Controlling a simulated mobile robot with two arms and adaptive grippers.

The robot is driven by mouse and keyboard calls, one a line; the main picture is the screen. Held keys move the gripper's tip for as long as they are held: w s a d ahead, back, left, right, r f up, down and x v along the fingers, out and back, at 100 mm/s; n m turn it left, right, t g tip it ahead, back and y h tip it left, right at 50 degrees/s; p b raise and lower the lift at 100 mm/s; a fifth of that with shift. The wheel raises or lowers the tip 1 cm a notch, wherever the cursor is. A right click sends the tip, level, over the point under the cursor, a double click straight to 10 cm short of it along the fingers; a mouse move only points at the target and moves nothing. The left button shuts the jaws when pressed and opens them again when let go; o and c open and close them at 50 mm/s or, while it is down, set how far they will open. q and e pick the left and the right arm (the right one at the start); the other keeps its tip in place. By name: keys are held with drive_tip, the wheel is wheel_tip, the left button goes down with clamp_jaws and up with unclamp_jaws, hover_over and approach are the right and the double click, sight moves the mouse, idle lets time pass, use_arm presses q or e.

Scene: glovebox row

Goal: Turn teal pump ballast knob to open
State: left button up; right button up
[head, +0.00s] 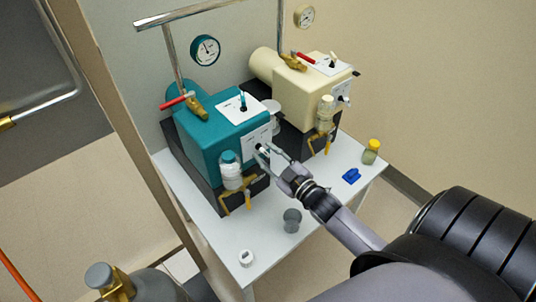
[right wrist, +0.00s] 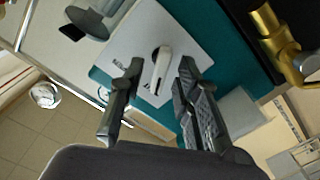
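The teal pump (head: 212,134) stands on the left of the bench, on a black base, in the head view. Its front carries a white label plate (head: 256,138), which also shows in the right wrist view (right wrist: 190,45). A pale, elongated ballast knob (right wrist: 161,69) with a dark end sits on that plate. My right gripper (head: 268,157) is at the pump's front. In the right wrist view its fingers (right wrist: 158,85) stand apart on either side of the knob, with visible gaps. The plate's lettering is partly hidden and too small to read. My left gripper is not in view.
A cream pump (head: 300,92) stands right of the teal one. A white-bodied bottle (head: 231,171) is left of my gripper. A grey cup (head: 292,220), white cap (head: 246,257), blue item (head: 351,176) and yellow-capped vial (head: 371,151) rest on the white bench (head: 213,226).

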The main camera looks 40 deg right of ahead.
drive_tip(key=shift+c, duration=0.4)
clamp_jaws()
drive_tip(key=shift+d+r+m+p, duration=0.1)
drive_tip(key=shift+r+m+p, duration=0.05)
drive_tip(key=shift+m+p, duration=1)
drive_tip(key=shift+d+m+p, duration=0.1)
drive_tip(key=shift+m+p, duration=0.6)
drive_tip(key=shift+m, duration=1.05)
drive_tip(key=shift+o, duration=0.4)
unclamp_jaws()
